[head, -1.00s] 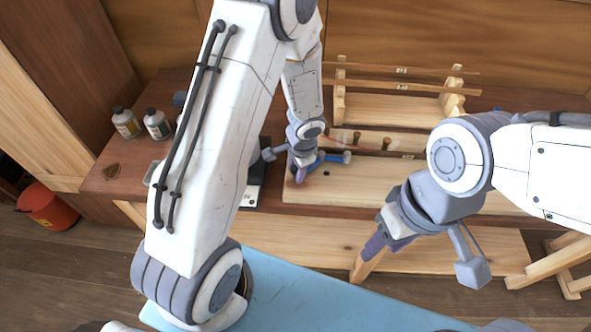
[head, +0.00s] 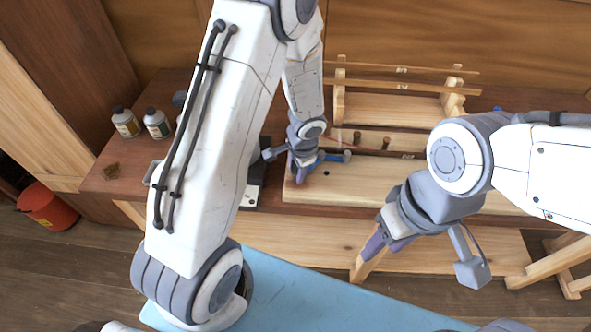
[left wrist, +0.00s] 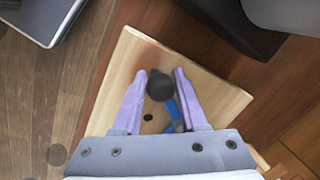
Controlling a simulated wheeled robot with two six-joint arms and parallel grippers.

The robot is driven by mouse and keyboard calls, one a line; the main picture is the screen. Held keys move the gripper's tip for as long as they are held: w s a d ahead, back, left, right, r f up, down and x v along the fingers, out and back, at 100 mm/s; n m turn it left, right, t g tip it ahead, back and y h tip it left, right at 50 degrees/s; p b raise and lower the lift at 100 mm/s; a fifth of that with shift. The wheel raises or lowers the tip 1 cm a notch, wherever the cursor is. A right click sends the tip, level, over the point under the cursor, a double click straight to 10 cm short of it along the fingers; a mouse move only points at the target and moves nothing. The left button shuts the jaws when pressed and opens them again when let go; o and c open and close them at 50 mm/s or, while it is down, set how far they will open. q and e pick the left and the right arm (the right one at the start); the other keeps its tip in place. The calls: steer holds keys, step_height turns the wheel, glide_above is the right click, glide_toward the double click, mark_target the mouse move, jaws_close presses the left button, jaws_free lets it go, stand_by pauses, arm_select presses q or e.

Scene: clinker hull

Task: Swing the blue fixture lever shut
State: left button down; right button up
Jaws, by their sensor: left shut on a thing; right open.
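The blue fixture lever (head: 334,157) is at the left end of a pale wooden board on the bench. In the head view it reaches right from my left gripper (head: 300,177). In the left wrist view a dark round knob (left wrist: 160,86) sits between the two purple fingers of my left gripper (left wrist: 160,80), with part of the blue lever (left wrist: 174,112) just behind it. My left gripper is shut on this lever knob. My right gripper (head: 372,246) is open and empty, in front of the bench, away from the lever.
The pale board (head: 400,184) has a dark hole near the lever. A wooden rack (head: 400,105) stands behind it. A dark block lies beside the board's left end.

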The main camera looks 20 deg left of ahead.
arm_select(q)
steer(key=shift+s+d+f+n+b, duration=0.1)
steer(key=shift+s+d+n+b, duration=0.1)
steer(key=shift+d+n+b, duration=0.45)
steer(key=shift+s+d+f+n+b, duration=0.15)
steer(key=shift+d+n+b, duration=0.35)
steer(key=shift+d+n, duration=0.25)
steer(key=d+n+g+b, duration=0.1)
steer(key=d+n+b, duration=0.1)
steer(key=d+n, duration=0.2)
steer(key=shift+w+d+r+n+y, duration=0.1)
steer(key=shift+n+y, duration=0.2)
steer(key=d+n, duration=0.1)
steer(key=w+d+n, duration=0.1)
steer(key=n, duration=0.1)
steer(key=d+n+g+b, duration=0.1)
steer(key=d, duration=0.1)
steer(key=shift+w+r, duration=0.1)
steer(key=shift+w, duration=0.3)
steer(key=w+d+n, duration=0.1)
steer(key=n, duration=0.1)
steer(key=shift+w+d+n, duration=0.2)
steer(key=shift+n, duration=0.1)
steer(key=shift+w+d+n+g, duration=0.4)
steer(key=shift+w+d+n, duration=0.1)
steer(key=shift+w+n, duration=0.25)
steer(key=shift+c, duration=2.3)
jaws_free()
